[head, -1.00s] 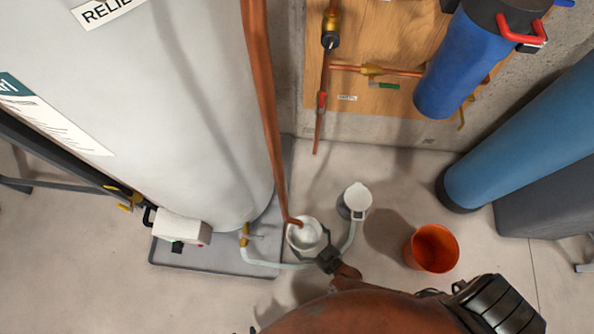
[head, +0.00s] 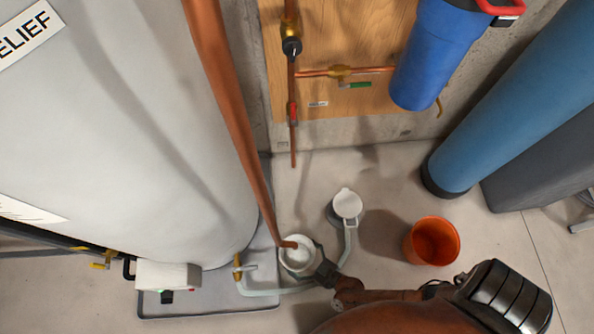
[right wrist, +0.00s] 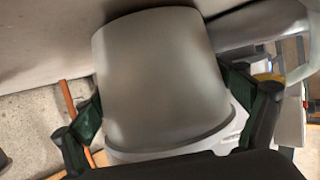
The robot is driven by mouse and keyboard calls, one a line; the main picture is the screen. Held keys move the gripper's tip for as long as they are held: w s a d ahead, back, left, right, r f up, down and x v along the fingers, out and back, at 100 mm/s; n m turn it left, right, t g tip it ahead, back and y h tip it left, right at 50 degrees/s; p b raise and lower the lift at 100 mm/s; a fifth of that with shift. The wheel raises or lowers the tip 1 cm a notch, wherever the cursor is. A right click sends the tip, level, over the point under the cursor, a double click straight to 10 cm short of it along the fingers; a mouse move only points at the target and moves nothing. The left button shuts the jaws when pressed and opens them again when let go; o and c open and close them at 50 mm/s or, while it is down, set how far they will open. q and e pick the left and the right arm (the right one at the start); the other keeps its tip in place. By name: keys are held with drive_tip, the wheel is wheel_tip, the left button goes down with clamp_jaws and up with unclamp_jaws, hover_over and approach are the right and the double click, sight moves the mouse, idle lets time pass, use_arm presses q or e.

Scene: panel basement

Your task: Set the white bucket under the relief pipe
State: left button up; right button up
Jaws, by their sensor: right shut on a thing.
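The white bucket (head: 298,262) is small and round, and its open mouth faces up in the head view. The copper relief pipe (head: 238,130) runs down beside the tall grey-white tank, and its bent lower end appears over the bucket's mouth. My right gripper (head: 314,264) is shut on the bucket from its right side. In the right wrist view the bucket (right wrist: 165,75) fills the middle between the two fingers (right wrist: 165,103). I cannot tell whether the bucket's base touches the floor or tray. My left gripper is not in view.
The tank (head: 120,130) stands on a grey tray (head: 205,300). A hose (head: 262,291) runs from its brass valve toward a white-lidded drain fitting (head: 346,205). An orange bucket (head: 432,242) stands to the right.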

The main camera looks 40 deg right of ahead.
drive_tip(key=shift+f, duration=0.4)
drive_tip(key=shift+f, duration=0.2)
drive_tip(key=o, duration=0.7)
drive_tip(key=shift+s, duration=0.1)
drive_tip(key=shift+o, duration=1.2)
drive_tip(key=shift+f, duration=0.1)
